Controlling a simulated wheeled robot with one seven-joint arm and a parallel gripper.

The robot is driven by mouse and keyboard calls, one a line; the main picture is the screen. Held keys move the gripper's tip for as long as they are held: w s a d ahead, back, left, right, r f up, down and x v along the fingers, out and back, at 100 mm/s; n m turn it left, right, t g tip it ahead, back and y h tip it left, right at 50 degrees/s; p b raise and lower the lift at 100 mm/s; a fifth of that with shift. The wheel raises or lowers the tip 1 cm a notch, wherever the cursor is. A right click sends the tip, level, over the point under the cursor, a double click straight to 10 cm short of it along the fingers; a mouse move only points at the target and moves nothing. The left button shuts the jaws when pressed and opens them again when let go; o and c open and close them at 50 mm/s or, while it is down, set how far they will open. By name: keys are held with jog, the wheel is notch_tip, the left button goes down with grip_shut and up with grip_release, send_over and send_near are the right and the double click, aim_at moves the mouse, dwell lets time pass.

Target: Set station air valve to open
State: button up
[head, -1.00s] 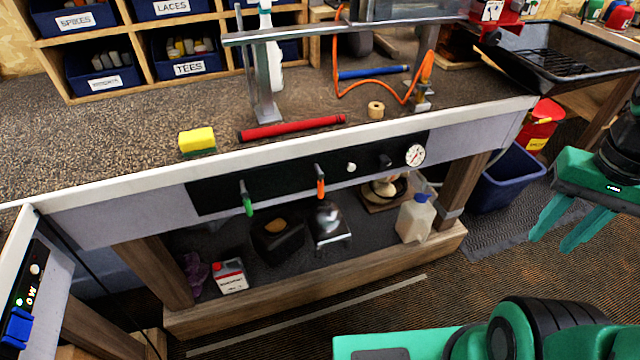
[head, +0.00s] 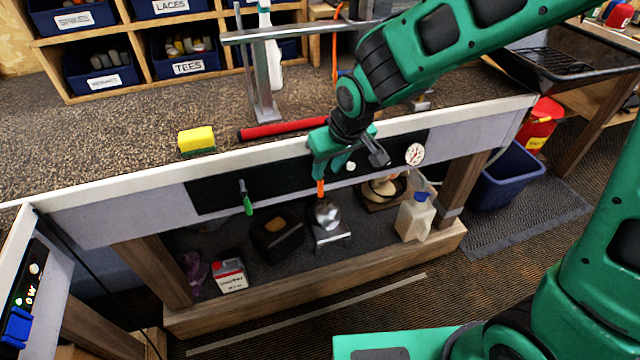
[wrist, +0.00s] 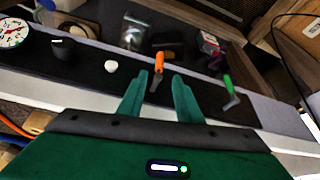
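A black panel (head: 222,192) on the bench front carries two levers, a green-handled lever (head: 247,204) on the left and an orange-handled lever (head: 320,188) near the middle. Both handles hang down. I cannot tell from any label which is the air valve. My gripper (head: 329,178) is in front of the panel at the orange lever, hiding its upper part. In the wrist view my gripper (wrist: 160,76) is open, with the orange lever (wrist: 158,64) between or just beyond the fingertips; contact is not clear. The green lever (wrist: 229,91) is off to the right there.
A white knob (wrist: 111,66), a black knob (wrist: 63,47) and a pressure gauge (head: 415,154) sit on the panel beside the orange lever. A red grip (head: 285,129) and a yellow sponge (head: 197,140) lie on the bench above. The lower shelf holds a jug (head: 415,216).

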aim_at(322, 181)
jog(key=x, duration=1)
jog(key=shift+d+f, duration=0.1)
jog(key=shift+d, duration=0.05)
jog(key=shift+c, duration=0.6)
grip_shut()
